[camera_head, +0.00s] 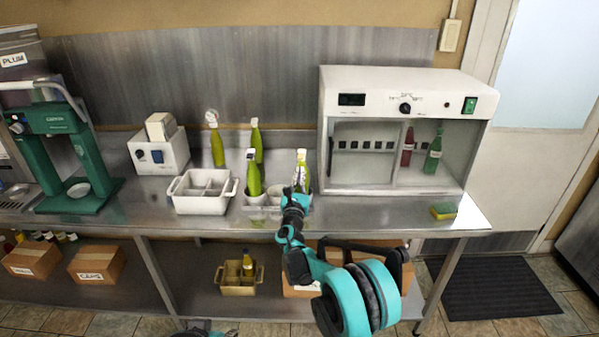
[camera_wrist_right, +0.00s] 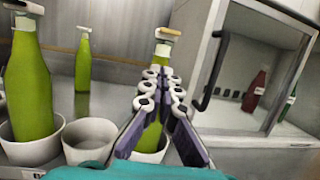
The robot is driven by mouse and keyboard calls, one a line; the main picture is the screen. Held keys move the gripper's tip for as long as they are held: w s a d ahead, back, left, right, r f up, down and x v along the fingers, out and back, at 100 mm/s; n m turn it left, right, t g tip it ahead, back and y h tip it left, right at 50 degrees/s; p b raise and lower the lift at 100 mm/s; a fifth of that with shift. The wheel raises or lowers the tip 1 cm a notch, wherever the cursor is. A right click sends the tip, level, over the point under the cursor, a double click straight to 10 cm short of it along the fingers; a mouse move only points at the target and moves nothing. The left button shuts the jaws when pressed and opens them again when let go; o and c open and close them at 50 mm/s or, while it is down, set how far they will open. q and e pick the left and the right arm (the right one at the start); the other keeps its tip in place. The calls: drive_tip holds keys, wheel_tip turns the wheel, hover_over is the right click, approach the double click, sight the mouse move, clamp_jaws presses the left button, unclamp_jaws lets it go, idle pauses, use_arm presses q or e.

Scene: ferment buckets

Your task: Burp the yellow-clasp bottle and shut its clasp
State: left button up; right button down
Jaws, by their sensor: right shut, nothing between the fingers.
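The bottle with a yellowish clasp (camera_head: 301,157) is green and stands upright in the right cup of a pale caddy (camera_head: 257,208) on the bench. It also shows in the right wrist view (camera_wrist_right: 150,136), partly hidden behind my fingers, its clasp at the top. Whether that clasp is open or shut is too small to tell. My right gripper (camera_head: 294,192) is shut and empty, just in front of this bottle. Its fingers (camera_wrist_right: 161,82) point at the bottle's neck in the wrist view; I cannot tell whether they touch it.
Another green bottle (camera_head: 252,180) stands in the caddy's left cup, and two more stand behind. A white divided tub (camera_head: 201,202) is to the left. A white cabinet (camera_head: 336,110) holding red and green bottles stands close on the right. A sponge (camera_head: 443,211) lies near the bench's right end.

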drive_tip(key=shift+s+r+b, duration=0.15)
drive_tip(key=shift+r+b, duration=0.15)
drive_tip(key=shift+r, duration=1.3)
drive_tip(key=shift+r, duration=0.1)
drive_tip(key=shift+s+r+g+p, duration=0.1)
drive_tip(key=shift+r+g+p, duration=0.25)
drive_tip(key=shift+p, duration=0.4)
